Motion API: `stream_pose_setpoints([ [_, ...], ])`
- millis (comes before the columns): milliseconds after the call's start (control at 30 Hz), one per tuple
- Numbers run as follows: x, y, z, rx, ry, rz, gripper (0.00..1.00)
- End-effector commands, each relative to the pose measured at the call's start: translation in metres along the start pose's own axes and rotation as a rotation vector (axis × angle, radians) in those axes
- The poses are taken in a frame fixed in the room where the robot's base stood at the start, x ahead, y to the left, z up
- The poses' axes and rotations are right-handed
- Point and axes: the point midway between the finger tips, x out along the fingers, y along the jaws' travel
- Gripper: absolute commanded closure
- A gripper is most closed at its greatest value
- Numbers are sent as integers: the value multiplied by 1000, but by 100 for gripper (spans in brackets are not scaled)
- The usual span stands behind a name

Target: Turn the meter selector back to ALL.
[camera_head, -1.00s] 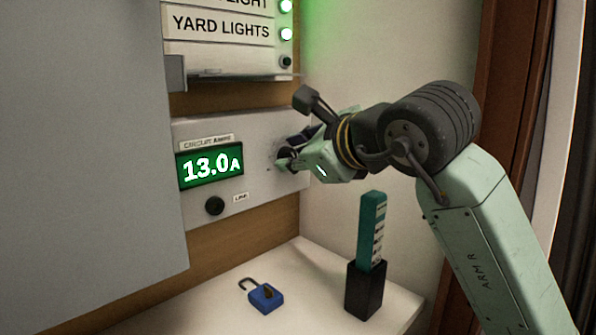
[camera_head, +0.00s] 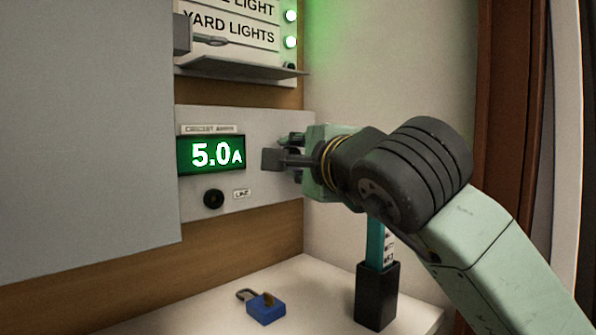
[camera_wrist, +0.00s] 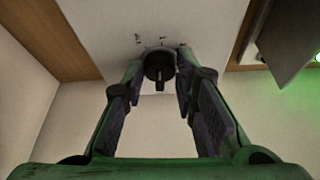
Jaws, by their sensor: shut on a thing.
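The meter panel (camera_head: 258,192) on the wall carries a green display (camera_head: 210,155) that reads 5.0 A. The meter selector (camera_wrist: 160,66) is a dark round knob with a bar, seen in the wrist view between my fingertips. Small marks sit on the panel around it, too small to read. My gripper (camera_head: 293,152) is at the right side of the panel, shut on the selector, with one finger on each side of it. In the head view my gripper and wrist hide the selector and its marks.
A black round socket or button (camera_head: 213,199) sits below the display. A shelf edge (camera_head: 240,67) juts out above the panel. On the white counter (camera_head: 300,290) are a blue padlock (camera_head: 264,307) and a black holder (camera_head: 377,296) with a teal tagged piece, below my arm.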

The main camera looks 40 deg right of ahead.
Motion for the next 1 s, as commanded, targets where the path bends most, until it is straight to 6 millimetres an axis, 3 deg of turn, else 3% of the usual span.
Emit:
stream_pose_setpoints([
  [300,0,3,1,-94,-1,-38,100],
  [800,0,2,1,-108,-2,-43,100],
  [833,0,2,1,-108,-2,-43,72],
  [1000,0,2,0,-108,-1,-44,61],
])
